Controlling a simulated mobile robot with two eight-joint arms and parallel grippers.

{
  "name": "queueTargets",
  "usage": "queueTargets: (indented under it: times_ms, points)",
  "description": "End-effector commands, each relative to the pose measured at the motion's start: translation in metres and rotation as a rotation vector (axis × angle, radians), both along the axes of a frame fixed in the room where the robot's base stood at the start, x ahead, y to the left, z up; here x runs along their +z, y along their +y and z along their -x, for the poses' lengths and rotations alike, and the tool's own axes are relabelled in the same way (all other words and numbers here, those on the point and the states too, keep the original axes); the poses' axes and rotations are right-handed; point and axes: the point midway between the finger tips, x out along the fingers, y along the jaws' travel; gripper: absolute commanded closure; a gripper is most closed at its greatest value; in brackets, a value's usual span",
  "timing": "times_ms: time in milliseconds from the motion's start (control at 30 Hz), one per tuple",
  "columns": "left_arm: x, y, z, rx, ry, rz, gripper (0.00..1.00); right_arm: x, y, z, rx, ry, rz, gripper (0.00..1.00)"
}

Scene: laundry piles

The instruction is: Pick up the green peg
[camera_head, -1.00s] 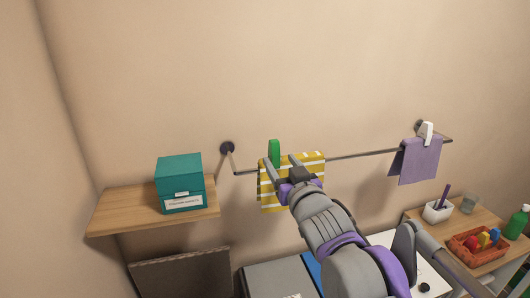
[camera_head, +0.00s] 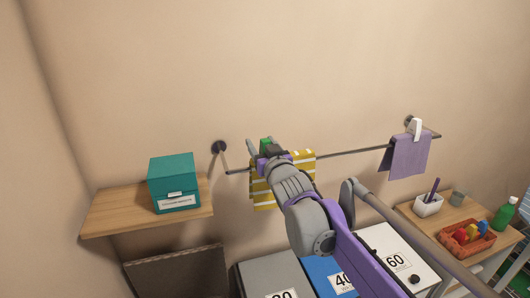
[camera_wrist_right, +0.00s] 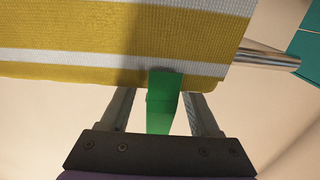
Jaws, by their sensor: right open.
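The green peg (camera_head: 265,143) clips a yellow and white striped cloth (camera_head: 300,167) to the wall rail (camera_head: 350,153). In the right wrist view the peg (camera_wrist_right: 163,100) stands between the two fingers of my right gripper (camera_wrist_right: 162,118), with a gap on each side. The striped cloth (camera_wrist_right: 110,45) hangs just beyond the fingertips. In the head view my right gripper (camera_head: 262,146) is at the rail and hides part of the peg. It is open. My left gripper is not seen.
A teal box (camera_head: 174,183) sits on a wooden shelf (camera_head: 105,212) at the left. A purple cloth (camera_head: 408,156) hangs under a white peg (camera_head: 415,127) on the rail's right end. Bins (camera_head: 385,245) stand below. A side table at right holds an orange basket (camera_head: 470,250).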

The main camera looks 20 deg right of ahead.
Motion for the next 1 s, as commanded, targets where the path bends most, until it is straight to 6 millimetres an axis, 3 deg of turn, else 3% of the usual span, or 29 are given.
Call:
queueTargets:
  times_ms: [167,500,1000]
  points:
    - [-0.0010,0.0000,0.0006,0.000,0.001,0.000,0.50,-0.0012,0.0001,0.0005,0.000,0.001,0.000,0.39]
    - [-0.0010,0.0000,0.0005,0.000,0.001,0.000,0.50,-0.0011,0.0001,0.0006,0.000,0.001,0.000,1.00]
    - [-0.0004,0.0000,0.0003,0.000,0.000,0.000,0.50,0.0062,0.0000,0.0006,0.000,0.001,0.000,1.00]
